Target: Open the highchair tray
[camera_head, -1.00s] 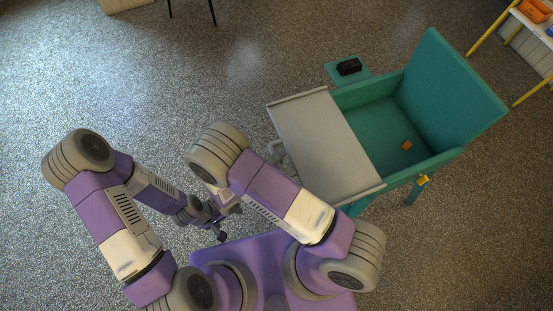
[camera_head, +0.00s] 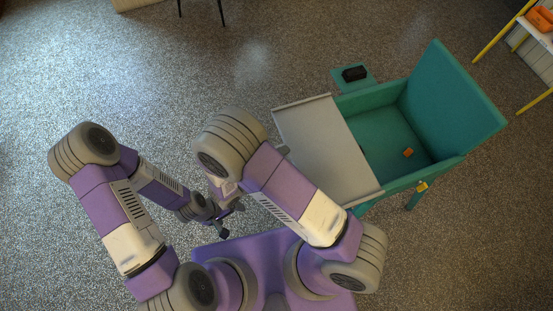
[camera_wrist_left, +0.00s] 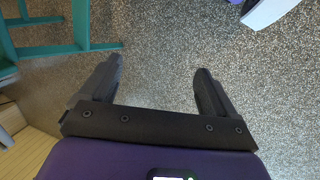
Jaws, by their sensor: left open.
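The teal highchair (camera_head: 450,95) stands at the right in the head view. Its flat grey tray (camera_head: 322,150) lies across the front of the seat, on the side facing me. My right arm reaches toward the tray's near edge. Only a small grey part of my right gripper (camera_head: 283,150) shows there; the forearm hides its fingers, so contact with the tray cannot be told. My left gripper (camera_head: 225,221) is left of the tray, apart from it. In the left wrist view my left gripper (camera_wrist_left: 155,80) is open and empty over bare floor.
A small orange block (camera_head: 408,152) lies on the seat. A teal side shelf (camera_head: 341,80) holds a black object (camera_head: 354,73). A yellow latch-like part (camera_head: 421,187) is on the chair's side. A yellow-legged shelf (camera_head: 540,27) stands top right. The speckled floor at left is clear.

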